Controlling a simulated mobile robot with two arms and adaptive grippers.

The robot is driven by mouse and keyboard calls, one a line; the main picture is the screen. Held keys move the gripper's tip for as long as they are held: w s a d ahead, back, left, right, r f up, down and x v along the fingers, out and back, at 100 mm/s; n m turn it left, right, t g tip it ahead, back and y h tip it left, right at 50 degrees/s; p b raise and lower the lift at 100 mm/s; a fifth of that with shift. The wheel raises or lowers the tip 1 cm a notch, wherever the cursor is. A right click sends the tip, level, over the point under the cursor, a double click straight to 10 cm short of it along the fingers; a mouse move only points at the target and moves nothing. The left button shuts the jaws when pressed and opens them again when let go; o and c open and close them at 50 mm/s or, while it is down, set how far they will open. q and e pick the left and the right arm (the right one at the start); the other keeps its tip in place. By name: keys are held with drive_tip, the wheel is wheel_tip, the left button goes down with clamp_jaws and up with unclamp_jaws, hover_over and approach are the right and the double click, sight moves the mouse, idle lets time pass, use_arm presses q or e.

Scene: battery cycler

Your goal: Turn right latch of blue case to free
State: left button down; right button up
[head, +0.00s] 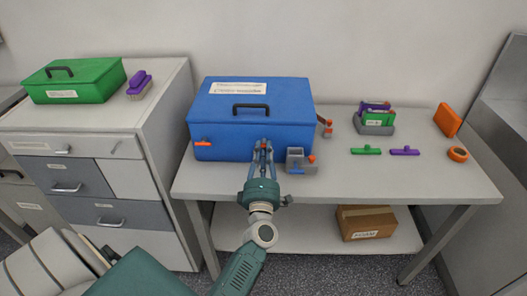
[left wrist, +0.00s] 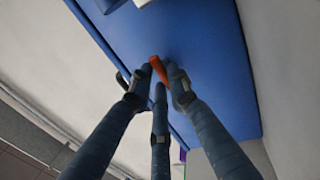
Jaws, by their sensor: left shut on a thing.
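The blue case (head: 222,112) stands closed on the table, with a black handle on its lid. Its left latch (head: 202,142) is an orange bar lying roughly level on the front face. The right latch (left wrist: 158,69) shows as a short orange piece between my fingers in the left wrist view; in the head view the fingers mostly cover it. My left gripper (head: 264,151) is at the right part of the case front, its three fingers shut on the right latch. The latch's exact angle is hard to tell. My right gripper is not in view.
Further right are a grey rack (head: 374,128), green (head: 366,151) and purple (head: 404,151) bars, and an orange ring (head: 457,154). A green case (head: 95,84) sits on the left cabinet.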

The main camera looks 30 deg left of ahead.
use_arm(q)
drive_tip(key=c, duration=1.6)
unclamp_jaws()
drive_tip(key=shift+c, duration=0.2)
drive_tip(key=v, duration=1.2)
drive_tip(key=shift+a, duration=0.1)
